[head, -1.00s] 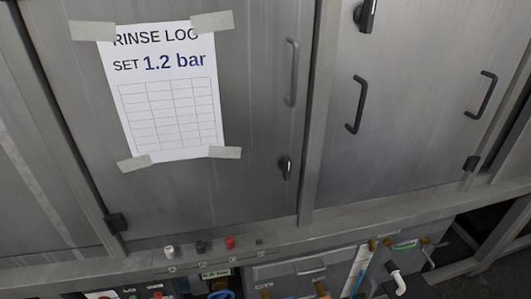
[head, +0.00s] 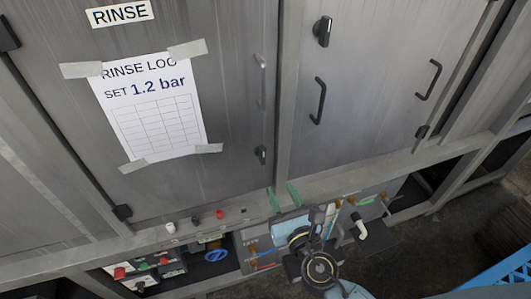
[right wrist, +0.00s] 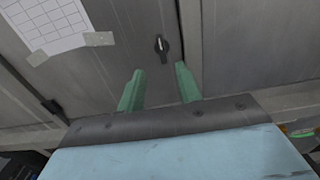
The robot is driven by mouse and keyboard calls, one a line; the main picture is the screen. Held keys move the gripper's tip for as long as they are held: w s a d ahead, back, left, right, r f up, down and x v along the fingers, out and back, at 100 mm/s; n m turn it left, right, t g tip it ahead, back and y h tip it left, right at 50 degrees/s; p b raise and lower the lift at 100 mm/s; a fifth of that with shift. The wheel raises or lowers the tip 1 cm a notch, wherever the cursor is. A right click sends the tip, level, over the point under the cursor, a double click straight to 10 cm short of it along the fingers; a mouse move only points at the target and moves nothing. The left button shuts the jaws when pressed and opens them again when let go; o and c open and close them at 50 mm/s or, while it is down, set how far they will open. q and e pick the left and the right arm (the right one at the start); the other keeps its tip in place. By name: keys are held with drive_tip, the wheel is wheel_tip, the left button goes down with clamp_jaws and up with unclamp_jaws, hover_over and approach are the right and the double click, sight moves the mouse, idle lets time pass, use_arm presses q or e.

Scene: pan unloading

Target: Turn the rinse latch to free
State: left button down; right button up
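The rinse latch (head: 261,155) is a small dark knob with a grey handle, on the lower right of the grey door marked RINSE (head: 121,13). Its handle stands roughly upright. The right wrist view also shows the latch (right wrist: 161,45), ahead of and between my green fingertips. My right gripper (head: 283,196) is below the latch in the head view, fingers pointing up at the door. The fingers are apart with nothing between them, and they do not touch the latch. My left gripper is in neither view.
A taped rinse log sheet (head: 151,110) and a bar handle (head: 261,80) are on the same door. The door to the right has another latch (head: 323,31) and dark handles. A ledge with small knobs (head: 220,214) runs below. A blue crate (head: 505,268) stands lower right.

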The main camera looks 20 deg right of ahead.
sight(264, 154)
drive_tip(key=w, duration=1.2)
drive_tip(key=shift+w+a+p, duration=0.25)
drive_tip(key=shift+p, duration=0.1)
drive_tip(key=shift+c, duration=0.4)
clamp_jaws()
